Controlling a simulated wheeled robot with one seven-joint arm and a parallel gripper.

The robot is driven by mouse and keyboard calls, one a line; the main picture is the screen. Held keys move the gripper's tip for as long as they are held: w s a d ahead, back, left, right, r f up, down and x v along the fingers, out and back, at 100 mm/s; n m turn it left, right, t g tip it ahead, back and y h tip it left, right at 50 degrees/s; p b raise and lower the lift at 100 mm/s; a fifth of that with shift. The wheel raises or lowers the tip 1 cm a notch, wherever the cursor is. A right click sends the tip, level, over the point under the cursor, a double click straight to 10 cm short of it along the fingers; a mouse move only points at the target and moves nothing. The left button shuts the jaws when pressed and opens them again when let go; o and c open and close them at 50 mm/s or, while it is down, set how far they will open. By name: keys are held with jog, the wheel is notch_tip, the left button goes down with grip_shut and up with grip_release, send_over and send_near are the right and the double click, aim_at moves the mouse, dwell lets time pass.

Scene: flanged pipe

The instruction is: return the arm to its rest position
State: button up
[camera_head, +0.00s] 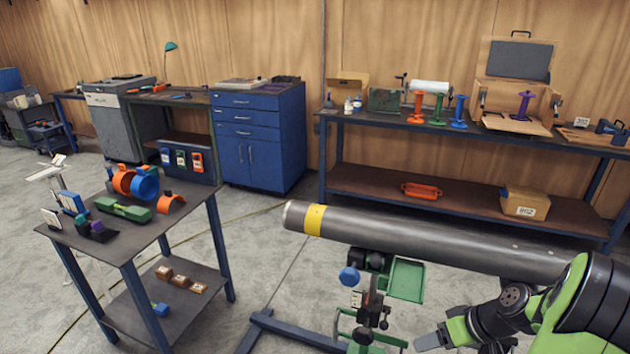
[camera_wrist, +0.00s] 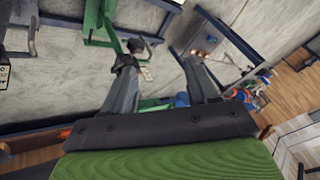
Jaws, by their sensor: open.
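My gripper (camera_head: 432,341) shows at the bottom right of the head view, low in front of the pipe stand, with my green and black arm folded at the right edge. In the wrist view my gripper (camera_wrist: 160,75) has its two grey fingers spread apart with nothing between them. A long grey pipe (camera_head: 420,235) with a yellow band (camera_head: 314,219) lies level above and behind my gripper. It rests on a stand with a blue knob (camera_head: 349,275) and a green tray (camera_head: 406,279). The pipe's right end is hidden behind my arm.
A small table (camera_head: 110,240) at left holds orange and blue rings (camera_head: 136,183), a green tool and several small parts. A long bench (camera_head: 460,135) with spools and boxes stands at the back right, beside a blue cabinet (camera_head: 250,140).

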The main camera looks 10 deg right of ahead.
jog(key=s+a+r+g+h+p, duration=0.1)
jog(key=s+a+r+g+h, duration=0.15)
jog(key=a+r, duration=1)
jog(key=s+a+r+t+h, duration=0.1)
jog(key=s+a+r, duration=0.2)
jog(key=s+a, duration=0.1)
jog(key=s+a+r+t+h+p, duration=0.1)
jog(key=s+a+r+t, duration=0.1)
jog(key=s, duration=0.5)
jog(key=shift+s+a+r+m, duration=0.15)
jog(key=shift+a+r+m, duration=0.15)
jog(key=shift+a+r, duration=0.65)
jog(key=shift+o, duration=0.2)
